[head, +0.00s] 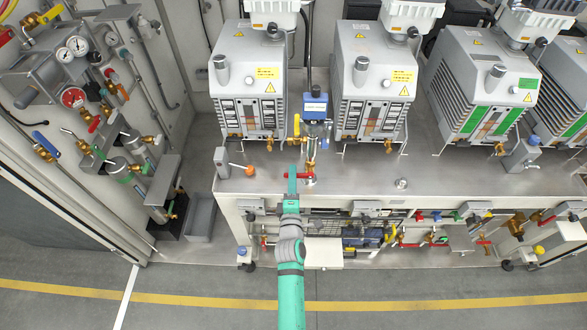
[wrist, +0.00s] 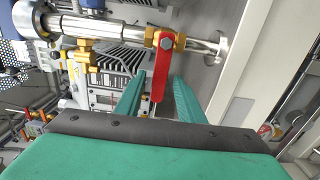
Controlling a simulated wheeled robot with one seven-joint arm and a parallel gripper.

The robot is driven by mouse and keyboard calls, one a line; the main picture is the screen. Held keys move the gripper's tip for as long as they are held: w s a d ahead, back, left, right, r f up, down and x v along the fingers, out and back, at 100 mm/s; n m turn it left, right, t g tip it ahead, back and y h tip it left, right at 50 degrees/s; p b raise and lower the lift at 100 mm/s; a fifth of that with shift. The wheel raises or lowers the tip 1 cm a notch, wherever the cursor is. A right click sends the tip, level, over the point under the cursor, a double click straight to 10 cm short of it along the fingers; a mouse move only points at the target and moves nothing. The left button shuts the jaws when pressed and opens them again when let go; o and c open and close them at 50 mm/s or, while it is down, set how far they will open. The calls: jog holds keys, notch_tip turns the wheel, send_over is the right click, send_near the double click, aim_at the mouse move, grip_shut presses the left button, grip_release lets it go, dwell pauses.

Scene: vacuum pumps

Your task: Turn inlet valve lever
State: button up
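A red lever (wrist: 160,68) hangs from a brass valve body on a metal pipe (wrist: 105,32) in the wrist view. In the head view the red lever (head: 304,176) lies low on the bench, just right of my gripper (head: 292,172). My gripper (wrist: 159,78) is open, with its two teal fingers apart. The lever's free end shows in the gap between the fingers, nearer the left finger. I cannot tell whether a finger touches it. A yellow lever (head: 297,124) stands upright higher on the same pipe line.
Several grey vacuum pumps (head: 250,75) stand along the back of the metal bench (head: 350,178). A small orange-knobbed lever (head: 247,170) is to the left. A valve panel (head: 85,90) is at far left. The floor (head: 430,275) in front is clear.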

jog(key=shift+s+a, duration=0.1)
jog(key=shift+s, duration=2.85)
jog(key=s+f+m+g, duration=0.2)
jog(key=s+m, duration=0.7)
jog(key=s, duration=1.5)
jog(key=s+d+r+m, duration=0.1)
jog(key=s+r+m, duration=0.3)
jog(key=s, duration=0.3)
jog(key=s+r+m, duration=0.5)
jog(key=s, duration=0.3)
jog(key=shift+d+g, duration=0.3)
jog(key=shift+d, duration=0.1)
